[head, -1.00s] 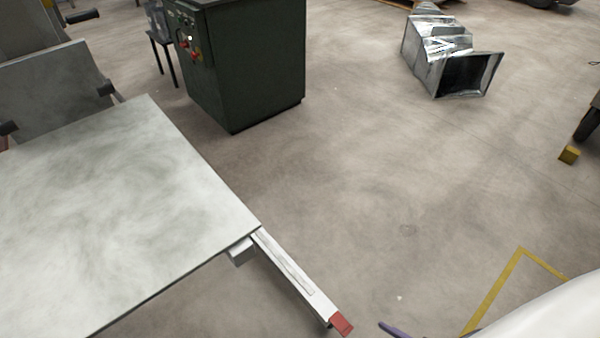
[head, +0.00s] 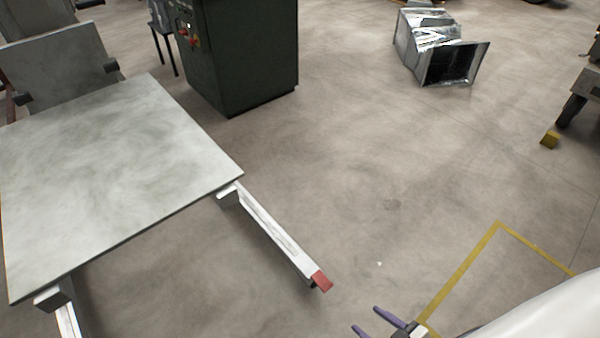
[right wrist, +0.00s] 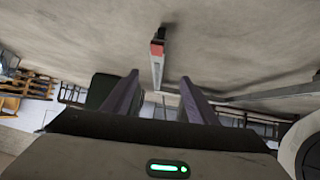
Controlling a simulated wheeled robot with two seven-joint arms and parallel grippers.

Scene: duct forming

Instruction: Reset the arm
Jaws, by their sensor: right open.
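My right gripper (head: 374,322) shows at the bottom of the head view, with two purple fingers apart and nothing between them. In the right wrist view its fingers (right wrist: 160,92) stand open and empty. It is apart from the white rail with a red tip (head: 319,281), which lies to its left in the head view. The red-tipped rail (right wrist: 157,50) also shows beyond the fingers in the right wrist view. My left gripper is not in view.
A metal sheet (head: 110,180) lies on a machine at the left, with rails reaching out. A dark green cabinet (head: 245,55) stands behind. A shiny duct (head: 430,45) lies on the floor. A yellow block (head: 550,140) is at the right. The middle floor is clear.

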